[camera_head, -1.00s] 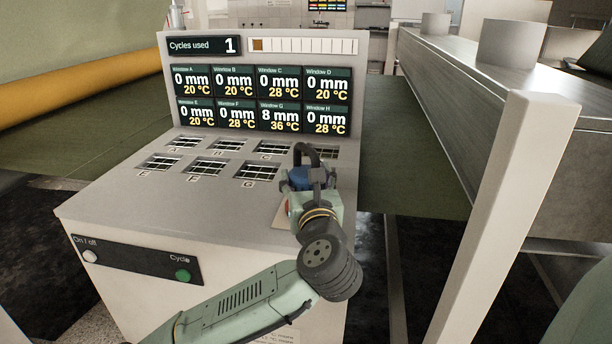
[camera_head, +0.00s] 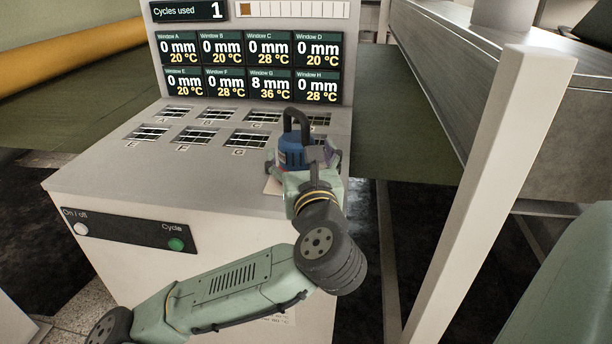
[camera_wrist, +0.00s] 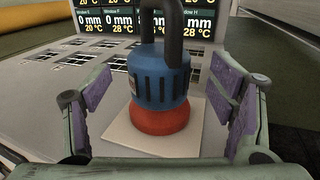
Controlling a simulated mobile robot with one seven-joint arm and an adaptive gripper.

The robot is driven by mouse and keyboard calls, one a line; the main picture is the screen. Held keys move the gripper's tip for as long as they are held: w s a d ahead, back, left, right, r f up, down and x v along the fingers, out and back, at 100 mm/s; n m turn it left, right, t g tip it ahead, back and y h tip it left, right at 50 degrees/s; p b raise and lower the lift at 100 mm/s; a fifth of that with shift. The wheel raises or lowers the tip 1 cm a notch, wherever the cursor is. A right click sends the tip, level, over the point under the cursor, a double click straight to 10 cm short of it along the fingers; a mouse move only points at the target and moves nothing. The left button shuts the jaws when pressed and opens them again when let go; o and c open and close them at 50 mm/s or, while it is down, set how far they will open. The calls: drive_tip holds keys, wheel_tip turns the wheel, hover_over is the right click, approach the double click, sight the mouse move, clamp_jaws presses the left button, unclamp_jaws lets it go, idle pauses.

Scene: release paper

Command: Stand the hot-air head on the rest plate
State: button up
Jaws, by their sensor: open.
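The hot-air head (camera_wrist: 158,85) has a blue body, a red lower ring and a dark looped handle. In the wrist view it stands upright on the pale square rest plate (camera_wrist: 118,136). The head also shows in the head view (camera_head: 291,150), partly hidden by my gripper. A corner of the rest plate (camera_head: 271,187) shows there too. My gripper (camera_wrist: 168,98) is open, with its purple-padded fingers apart on either side of the head.
The console top has several barred windows (camera_head: 200,136) behind and left of the head. A display panel (camera_head: 245,65) rises behind them. A white post (camera_head: 490,190) and a metal beam (camera_head: 450,60) stand to the right. The console's front-left top is clear.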

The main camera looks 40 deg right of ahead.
drive_tip(key=b, duration=0.1)
drive_tip(key=s+f+b, duration=0.1)
drive_tip(key=b, duration=0.1)
drive_tip(key=shift+a, duration=0.25)
drive_tip(key=s+b, duration=0.1)
drive_tip(key=b, duration=0.2)
drive_tip(key=shift+s+a, duration=0.1)
drive_tip(key=shift+a, duration=0.25)
drive_tip(key=s+a+b, duration=0.1)
drive_tip(key=b, duration=0.1)
drive_tip(key=s+r+b, duration=0.1)
drive_tip(key=b, duration=0.1)
drive_tip(key=shift+s+a+r, duration=0.15)
drive_tip(key=shift+s+a, duration=0.2)
drive_tip(key=shift+a, duration=0.05)
drive_tip(key=shift+s+a+b, duration=0.3)
drive_tip(key=shift+s+b, duration=0.2)
drive_tip(key=shift+b, duration=0.05)
